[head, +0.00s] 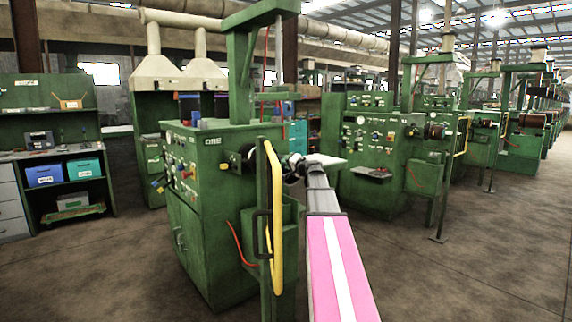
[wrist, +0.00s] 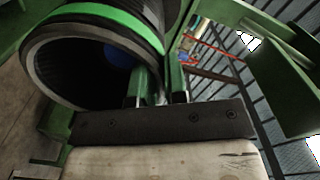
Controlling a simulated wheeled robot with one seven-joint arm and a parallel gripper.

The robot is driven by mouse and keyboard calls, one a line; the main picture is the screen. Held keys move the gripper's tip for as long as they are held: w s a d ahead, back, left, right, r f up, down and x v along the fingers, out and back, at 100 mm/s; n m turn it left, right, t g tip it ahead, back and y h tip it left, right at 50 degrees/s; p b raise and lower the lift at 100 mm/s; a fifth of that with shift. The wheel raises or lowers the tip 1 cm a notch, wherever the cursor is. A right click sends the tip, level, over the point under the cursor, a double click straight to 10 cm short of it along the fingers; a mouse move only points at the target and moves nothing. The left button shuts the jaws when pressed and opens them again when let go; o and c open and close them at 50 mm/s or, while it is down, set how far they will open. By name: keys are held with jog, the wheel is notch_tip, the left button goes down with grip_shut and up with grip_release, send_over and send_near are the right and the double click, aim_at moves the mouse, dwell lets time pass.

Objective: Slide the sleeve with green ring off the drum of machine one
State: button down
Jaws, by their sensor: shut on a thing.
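The black sleeve with the green ring (wrist: 105,14) fills the upper left of the wrist view. Its open end faces the camera, and the inside is dark with a blue patch deep within. My gripper (wrist: 160,88) is shut on the sleeve's wall at the right side of the open end, one finger on each side of it. In the head view, machine one (head: 212,185) is the green cabinet marked ONE, left of centre. My arm reaches to its right side, where the gripper and sleeve are small and mostly hidden. How far the sleeve sits on the drum cannot be told.
A yellow curved bar (head: 275,215) and a green post stand in front of machine one, close left of my arm. More green machines (head: 375,165) stand to the right. A workbench (head: 60,155) with bins is at the left. Floor at right front is clear.

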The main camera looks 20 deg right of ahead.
jog(key=shift+s+f, duration=0.1)
jog(key=shift+s, duration=0.05)
jog(key=c, duration=1.1)
grip_release()
jog(key=shift+d, duration=0.1)
jog(key=shift+v, duration=5.4)
jog(key=shift+o, duration=0.3)
